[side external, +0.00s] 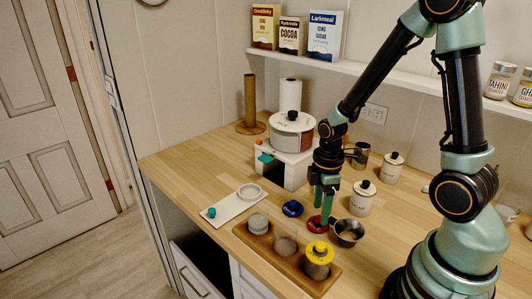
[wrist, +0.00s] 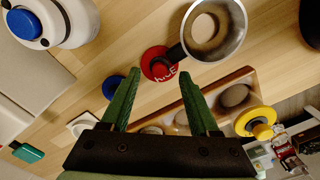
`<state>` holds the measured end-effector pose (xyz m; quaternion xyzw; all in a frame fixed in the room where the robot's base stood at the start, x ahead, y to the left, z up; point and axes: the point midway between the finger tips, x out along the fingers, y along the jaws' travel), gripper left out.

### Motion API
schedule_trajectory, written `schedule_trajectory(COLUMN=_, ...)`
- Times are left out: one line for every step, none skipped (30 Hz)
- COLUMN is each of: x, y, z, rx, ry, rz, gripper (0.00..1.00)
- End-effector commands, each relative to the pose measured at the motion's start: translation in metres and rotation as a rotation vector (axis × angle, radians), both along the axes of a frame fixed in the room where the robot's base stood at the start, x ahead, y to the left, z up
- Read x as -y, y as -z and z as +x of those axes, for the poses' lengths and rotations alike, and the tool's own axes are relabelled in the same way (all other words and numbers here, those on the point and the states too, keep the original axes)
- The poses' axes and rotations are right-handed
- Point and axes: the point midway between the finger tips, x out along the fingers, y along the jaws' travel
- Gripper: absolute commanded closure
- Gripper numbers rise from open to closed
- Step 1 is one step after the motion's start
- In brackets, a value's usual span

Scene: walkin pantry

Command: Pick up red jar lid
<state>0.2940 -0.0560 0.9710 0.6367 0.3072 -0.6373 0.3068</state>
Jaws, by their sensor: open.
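The red jar lid (side external: 316,225) lies flat on the wooden counter, just left of a metal cup (side external: 349,231). In the wrist view the red lid (wrist: 155,62) shows pale lettering and lies beyond the fingertips, between their lines. The cup's handle (wrist: 174,53) reaches to the lid's edge there; I cannot tell whether they touch. My gripper (side external: 322,200) points down close over the lid, its green fingers hiding part of it in the side view. In the wrist view my gripper (wrist: 160,84) is open with nothing between its fingers.
A blue lid (side external: 292,208) lies left of the red one. A wooden tray (side external: 245,241) holding jars, one with a yellow top (side external: 318,248), stands in front. A white canister (side external: 362,199) stands behind the cup.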

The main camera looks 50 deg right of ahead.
Motion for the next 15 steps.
schedule_trajectory(x=0.000, y=0.007, z=-0.001, rx=-0.004, ry=0.000, rz=0.001, gripper=0.38)
schedule_trajectory(x=0.000, y=0.010, z=-0.001, rx=-0.004, ry=0.000, rz=0.001, gripper=0.38)
schedule_trajectory(x=0.000, y=0.014, z=0.000, rx=-0.004, ry=0.000, rz=0.000, gripper=0.38)
schedule_trajectory(x=0.000, y=0.017, z=0.000, rx=-0.003, ry=0.000, rz=0.001, gripper=0.38)
schedule_trajectory(x=0.000, y=0.019, z=0.000, rx=-0.003, ry=0.000, rz=0.001, gripper=0.38)
schedule_trajectory(x=0.000, y=0.022, z=0.000, rx=-0.001, ry=0.000, rz=0.000, gripper=0.38)
schedule_trajectory(x=0.000, y=0.023, z=0.000, rx=-0.001, ry=0.000, rz=0.001, gripper=0.38)
schedule_trajectory(x=0.000, y=0.024, z=0.000, rx=0.000, ry=0.000, rz=0.000, gripper=0.38)
schedule_trajectory(x=0.000, y=0.025, z=0.000, rx=0.000, ry=0.000, rz=0.000, gripper=0.38)
schedule_trajectory(x=0.000, y=0.025, z=0.000, rx=0.000, ry=0.000, rz=0.000, gripper=0.38)
schedule_trajectory(x=0.000, y=0.025, z=0.000, rx=0.000, ry=0.000, rz=0.000, gripper=0.38)
schedule_trajectory(x=0.000, y=0.025, z=0.000, rx=0.001, ry=0.000, rz=-0.001, gripper=0.38)
schedule_trajectory(x=0.000, y=0.025, z=0.000, rx=0.001, ry=0.000, rz=-0.001, gripper=0.38)
schedule_trajectory(x=0.000, y=0.025, z=0.000, rx=0.001, ry=0.000, rz=-0.001, gripper=0.38)
schedule_trajectory(x=0.000, y=0.025, z=0.000, rx=0.001, ry=0.000, rz=0.000, gripper=0.38)
